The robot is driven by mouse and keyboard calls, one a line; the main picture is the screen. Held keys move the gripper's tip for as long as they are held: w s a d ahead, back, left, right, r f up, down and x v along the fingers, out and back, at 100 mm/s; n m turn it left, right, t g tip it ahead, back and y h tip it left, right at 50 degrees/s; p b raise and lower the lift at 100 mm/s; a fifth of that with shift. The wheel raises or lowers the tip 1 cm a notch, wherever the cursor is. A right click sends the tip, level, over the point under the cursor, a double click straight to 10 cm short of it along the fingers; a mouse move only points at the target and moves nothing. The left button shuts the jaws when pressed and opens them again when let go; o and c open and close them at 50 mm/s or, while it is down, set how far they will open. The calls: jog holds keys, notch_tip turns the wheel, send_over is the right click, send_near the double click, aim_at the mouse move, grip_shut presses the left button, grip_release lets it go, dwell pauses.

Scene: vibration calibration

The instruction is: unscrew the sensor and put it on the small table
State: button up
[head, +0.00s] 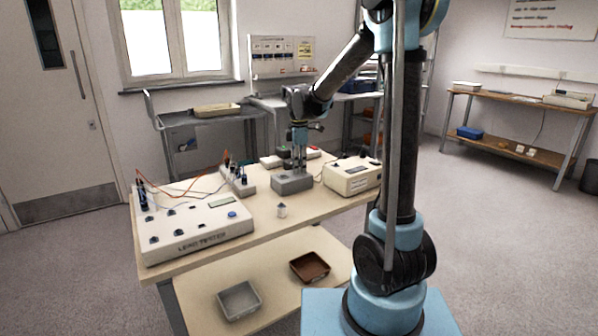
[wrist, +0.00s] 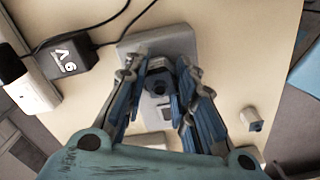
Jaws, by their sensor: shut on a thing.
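My gripper (head: 299,160) points straight down over a grey block (head: 292,184) on the workbench (head: 310,207). In the wrist view, the two fingers of my gripper (wrist: 158,78) stand on both sides of a small dark cylindrical part, which looks like the sensor (wrist: 157,88). They are shut on it. The sensor sits upright over the grey block (wrist: 170,45); whether it is still threaded in cannot be told. In the head view the fingers hide it. A low, pale surface with two trays, possibly the small table (head: 275,290), is in front of the workbench.
A grey tray (head: 239,300) and a brown tray (head: 310,267) lie on the low surface. A large white tester (head: 195,226) with cables fills the bench's left. A cream box (head: 352,176) stands right of the block. A small pale cylinder (head: 282,210) stands in front.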

jog(key=n, duration=0.4)
dwell(0.3)
jog(key=shift+n, duration=2)
jog(key=o, duration=1.1)
jog(key=shift+c, duration=0.2)
